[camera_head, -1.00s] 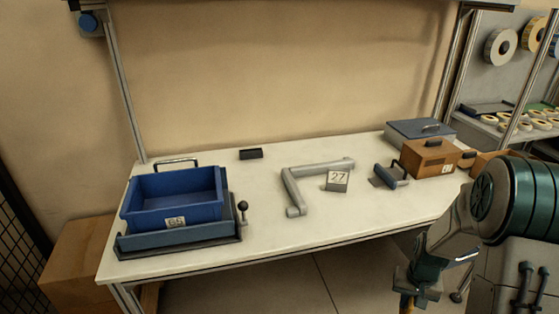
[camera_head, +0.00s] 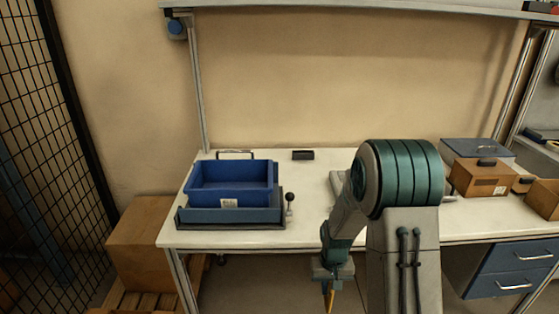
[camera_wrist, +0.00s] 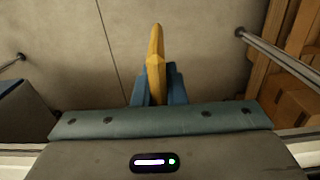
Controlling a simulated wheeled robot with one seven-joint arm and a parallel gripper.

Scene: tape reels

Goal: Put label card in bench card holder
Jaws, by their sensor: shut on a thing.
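My gripper (camera_head: 331,272) hangs in front of the bench, below the bench top level, and is shut. Its blue fingers (camera_wrist: 173,84) hold a narrow yellow piece (camera_wrist: 156,62), which looks like the label card seen nearly edge-on; no print shows. The same yellow piece (camera_head: 330,298) points down below the gripper in the head view. A small black block (camera_head: 303,155) sits at the back of the bench and may be the card holder; its slot is too small to make out.
A blue bin (camera_head: 232,184) with a white label stands on the bench (camera_head: 300,235) at left, a black-knobbed lever (camera_head: 290,201) beside it. My arm hides the middle. Bare bench shows around the black block.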

